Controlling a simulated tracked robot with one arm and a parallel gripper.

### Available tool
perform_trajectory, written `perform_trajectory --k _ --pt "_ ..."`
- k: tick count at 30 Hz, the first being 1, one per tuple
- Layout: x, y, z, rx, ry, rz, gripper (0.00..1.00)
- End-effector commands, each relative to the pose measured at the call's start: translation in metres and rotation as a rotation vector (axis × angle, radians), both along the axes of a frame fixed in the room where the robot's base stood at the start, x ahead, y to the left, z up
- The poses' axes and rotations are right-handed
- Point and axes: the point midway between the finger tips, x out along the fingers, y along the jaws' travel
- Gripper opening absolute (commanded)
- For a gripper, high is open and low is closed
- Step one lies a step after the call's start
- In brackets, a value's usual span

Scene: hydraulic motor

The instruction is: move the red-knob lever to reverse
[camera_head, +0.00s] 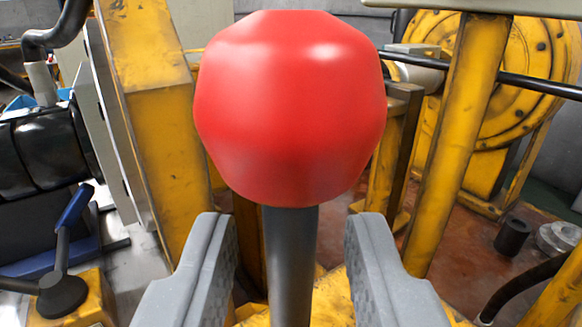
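The red knob (290,105) is large and close, in the upper middle of the view. It sits on top of a dark grey lever shaft (290,260), which runs down out of the bottom edge and looks nearly upright. My gripper (290,235) is open. Its two grey fingers stand on either side of the shaft, just below the knob, with a visible gap on each side. Neither finger appears to touch the shaft. The lever's base is out of view.
Yellow posts stand behind at left (155,110) and right (455,150). A black horizontal rod (530,85) runs at the upper right before a large yellow drum (530,60). A blue-handled lever (73,215) is at lower left. Dark and grey cylindrical parts (512,236) lie at right.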

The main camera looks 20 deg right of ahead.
Motion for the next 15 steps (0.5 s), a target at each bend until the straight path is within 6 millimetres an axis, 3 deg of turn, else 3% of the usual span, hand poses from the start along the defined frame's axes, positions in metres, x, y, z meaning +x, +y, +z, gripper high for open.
perform_trajectory --k 6,15 --pt "0.015 -0.006 0.000 0.000 -0.002 0.000 0.31" --pt "0.017 -0.006 0.000 0.000 -0.001 0.001 0.31"
